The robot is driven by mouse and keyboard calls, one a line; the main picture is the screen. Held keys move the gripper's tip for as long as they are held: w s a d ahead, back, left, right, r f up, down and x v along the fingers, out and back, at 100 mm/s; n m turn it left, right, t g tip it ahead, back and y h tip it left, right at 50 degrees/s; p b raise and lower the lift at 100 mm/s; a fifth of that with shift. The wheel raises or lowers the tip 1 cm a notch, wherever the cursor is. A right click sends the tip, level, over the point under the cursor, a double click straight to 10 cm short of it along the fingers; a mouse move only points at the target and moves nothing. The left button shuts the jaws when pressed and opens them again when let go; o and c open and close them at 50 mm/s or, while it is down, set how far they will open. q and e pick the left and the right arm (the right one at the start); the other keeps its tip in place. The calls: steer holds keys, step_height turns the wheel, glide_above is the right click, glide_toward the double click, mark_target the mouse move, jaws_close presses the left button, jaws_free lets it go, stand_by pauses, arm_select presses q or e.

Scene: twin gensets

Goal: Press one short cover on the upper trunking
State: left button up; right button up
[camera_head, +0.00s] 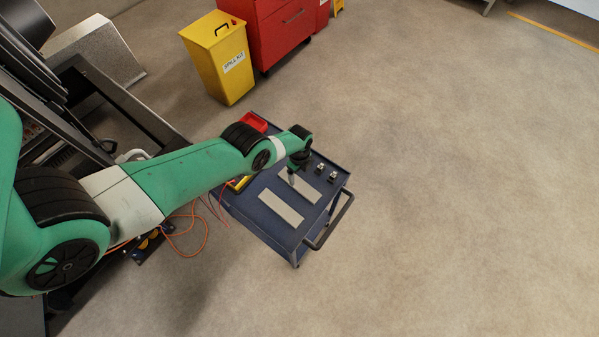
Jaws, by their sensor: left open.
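My left arm reaches in from the left over a blue cart. My left gripper (292,178) points down above the cart top, at the end of a flat grey strip (307,191), which looks like a short cover. The gripper is open; whether it touches the strip I cannot tell. A second flat grey strip (281,207) lies on the cart nearer to me, apart from the first. The upper trunking cannot be made out in this view. My right gripper is not in view.
The blue cart (262,220) has a handle (330,225) at its right end. Two small dark-and-silver parts (320,169) and a red bin (254,122) sit on it. A yellow spill kit bin (222,68) and red cabinet (275,30) stand behind. Orange cables (190,235) hang left. Floor right is clear.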

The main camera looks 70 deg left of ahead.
mark_target(300, 184)
arm_select(q)
step_height(300, 184, down, 8)
steer(key=b, duration=0.7)
steer(key=shift+f, duration=0.15)
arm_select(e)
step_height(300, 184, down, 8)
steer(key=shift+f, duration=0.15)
arm_select(q)
jaws_close()
step_height(300, 184, up, 8)
steer(key=p, duration=0.8)
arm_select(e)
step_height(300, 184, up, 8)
